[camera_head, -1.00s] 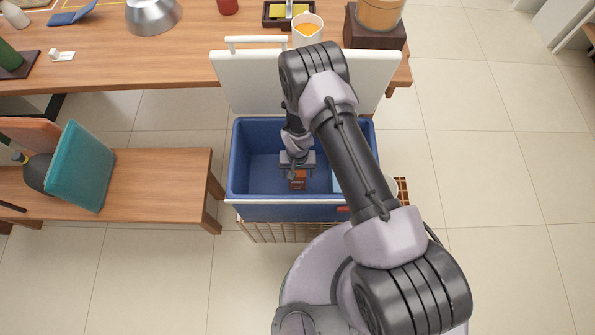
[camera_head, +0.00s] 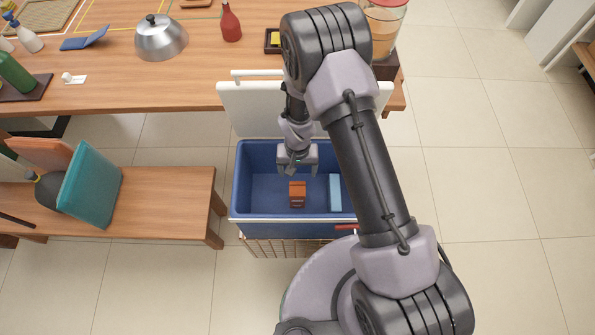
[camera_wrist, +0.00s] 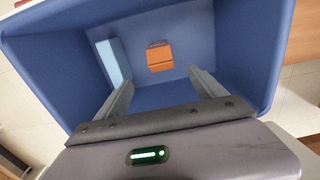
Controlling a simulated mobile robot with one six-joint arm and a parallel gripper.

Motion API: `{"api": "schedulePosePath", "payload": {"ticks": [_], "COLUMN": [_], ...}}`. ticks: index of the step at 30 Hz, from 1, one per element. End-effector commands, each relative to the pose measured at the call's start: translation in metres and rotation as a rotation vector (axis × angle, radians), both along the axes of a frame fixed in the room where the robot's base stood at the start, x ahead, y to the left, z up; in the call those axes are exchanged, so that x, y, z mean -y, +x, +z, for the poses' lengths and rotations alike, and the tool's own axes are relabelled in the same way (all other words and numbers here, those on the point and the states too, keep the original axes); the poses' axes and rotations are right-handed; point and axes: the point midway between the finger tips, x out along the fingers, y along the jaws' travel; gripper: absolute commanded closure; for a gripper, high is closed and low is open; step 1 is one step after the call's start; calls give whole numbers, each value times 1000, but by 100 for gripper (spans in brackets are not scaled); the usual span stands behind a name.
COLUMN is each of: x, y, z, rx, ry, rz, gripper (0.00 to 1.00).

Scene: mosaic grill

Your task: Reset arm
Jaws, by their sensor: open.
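My gripper (camera_head: 297,170) is open and empty above the blue cooler bin (camera_head: 243,190). In the wrist view the two fingers of my gripper (camera_wrist: 160,92) stand apart, with nothing between them. An orange-brown box (camera_head: 297,194) lies on the bin floor, below and apart from the fingers; it also shows in the wrist view (camera_wrist: 159,57). A light blue slab (camera_head: 335,191) stands by the bin's right side in the head view and at the left in the wrist view (camera_wrist: 113,63).
The bin's white lid (camera_head: 247,108) stands open at the back, close behind my arm. A wooden table (camera_head: 130,88) with bottles and a metal dome (camera_head: 161,37) is beyond. A wooden bench (camera_head: 180,200) with a teal board (camera_head: 92,185) is at left. The floor at right is clear.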

Motion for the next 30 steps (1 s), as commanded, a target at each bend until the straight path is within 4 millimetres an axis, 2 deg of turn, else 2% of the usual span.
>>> {"api": "schedulePosePath", "payload": {"ticks": [10, 12, 14, 17, 18, 20, 21, 23, 24, 27, 30], "x": [0, 1, 4, 19, 28, 41, 49, 61, 68, 80, 84], "y": [1, 7, 18, 30, 27, 14, 0, -27, -47, -100, -141], "z": [0, 14, 47, 140, 182, 238, 271, 315, 339, 378, 395], "rx": [1, 14, 43, 115, 147, 193, 225, 273, 305, 380, 436], "ry": [1, 6, 17, 49, 65, 90, 108, 136, 155, 199, 232], "rz": [-1, -10, -33, -96, -125, -166, -192, -228, -250, -295, -322], "gripper": [20, 20, 20, 20, 20, 20, 20, 20, 20, 20, 20]}}
